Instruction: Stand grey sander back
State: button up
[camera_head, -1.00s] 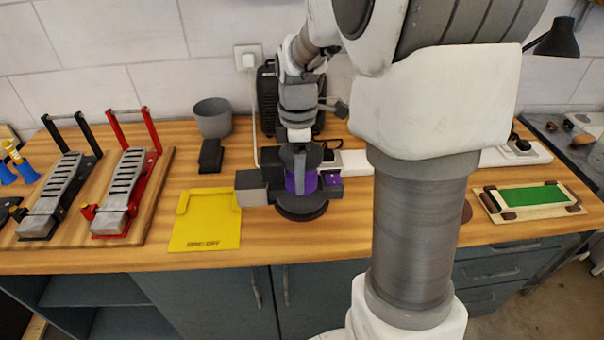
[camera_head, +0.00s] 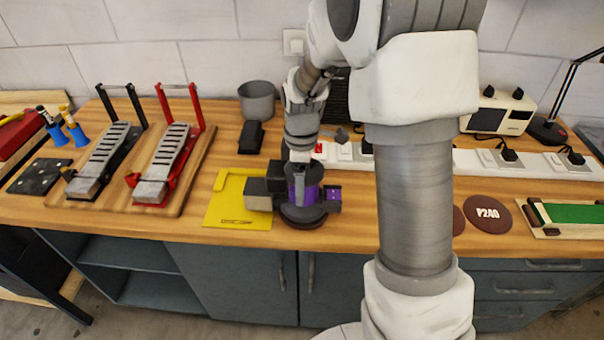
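A sander (camera_head: 312,196) with a grey and purple body, a round dark base disc and a grey box on its left side is in the middle of the bench. My gripper (camera_head: 298,188) points down onto it, with a grey finger in front of the purple body; it looks shut on the sander. The sander looks upright. Its grey box overlaps the right edge of a flat yellow tray (camera_head: 224,212) with raised edges and dark lettering at its front. I cannot tell whether the disc touches the bench. My wrist hides the sander's top.
A grey pot (camera_head: 257,101) and a dark block (camera_head: 251,137) stand behind the yellow tray. A white power strip (camera_head: 468,162) runs along the back. Brown sanding discs (camera_head: 487,214) lie right of my arm. Clamp-like tools with black and red handles (camera_head: 168,163) stand on a board at left.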

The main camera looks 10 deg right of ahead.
jog(key=shift+f+b, duration=0.3)
jog(key=shift+f, duration=0.05)
jog(key=shift+s+f, duration=0.15)
jog(key=shift+f, duration=0.15)
jog(key=o, duration=1.3)
jog(key=shift+s+f, duration=0.1)
jog(key=shift+f, duration=0.05)
jog(key=shift+o, duration=0.9)
jog(key=shift+w+f, duration=0.1)
jog(key=shift+w, duration=0.1)
jog(key=shift+r, duration=0.65)
notch_tip(320, 180, up, 12)
jog(key=shift+d+r+p, duration=0.1)
jog(key=shift+r+p, duration=0.15)
jog(key=shift+p, duration=0.45)
jog(key=s+r+m+t, duration=0.2)
jog(key=s+r+m, duration=0.2)
jog(key=s+m, duration=0.3)
jog(key=s+r+m+t, duration=0.3)
jog(key=s+m, duration=0.4)
jog(key=s, duration=0.6)
jog(key=shift+s+d+r+t, duration=0.25)
jog(key=shift+r+t, duration=0.05)
jog(key=shift+r, duration=0.25)
